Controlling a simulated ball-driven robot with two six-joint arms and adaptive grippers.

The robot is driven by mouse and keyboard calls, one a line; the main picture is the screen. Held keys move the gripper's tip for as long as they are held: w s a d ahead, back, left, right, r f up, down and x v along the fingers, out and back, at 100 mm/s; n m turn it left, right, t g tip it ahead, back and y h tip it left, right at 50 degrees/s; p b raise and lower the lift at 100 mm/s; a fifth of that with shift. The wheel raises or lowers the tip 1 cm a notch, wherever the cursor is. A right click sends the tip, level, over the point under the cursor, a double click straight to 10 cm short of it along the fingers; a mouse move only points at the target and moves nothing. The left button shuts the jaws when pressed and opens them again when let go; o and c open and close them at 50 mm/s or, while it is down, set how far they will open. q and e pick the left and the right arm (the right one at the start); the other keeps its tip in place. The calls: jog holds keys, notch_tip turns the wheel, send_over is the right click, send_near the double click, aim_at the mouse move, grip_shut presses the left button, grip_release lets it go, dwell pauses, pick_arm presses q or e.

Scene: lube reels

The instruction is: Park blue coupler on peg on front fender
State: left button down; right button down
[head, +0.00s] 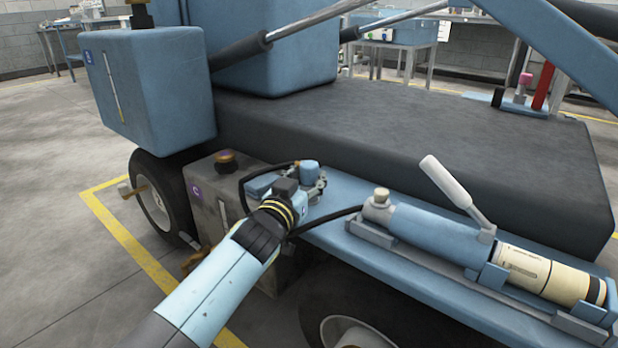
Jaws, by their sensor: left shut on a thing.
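My left gripper (294,193) reaches in from the bottom left and is shut on the blue coupler, which is mostly hidden by the fingers. It is over the near left end of the blue fender shelf (333,190), close beside a small blue and metal fitting (310,170). A black hose (330,219) runs from near the gripper to the blue pump cylinder on the shelf. I cannot make out the parking peg. My right gripper is not in view.
The blue pump cylinder (430,235) with a raised pale lever (450,185) lies along the shelf. A grey tank (215,205) with a dark cap stands left of the gripper, next to a wheel (155,205). A dark flat deck (430,130) lies behind. Floor at left is clear.

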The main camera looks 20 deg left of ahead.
pick_arm(q)
jog(key=c, duration=0.9)
grip_release()
jog(key=shift+o, duration=0.2)
jog(key=shift+s, duration=0.3)
jog(key=s, duration=1.1)
jog(key=shift+s+a, duration=0.2)
jog(key=shift+a, duration=0.25)
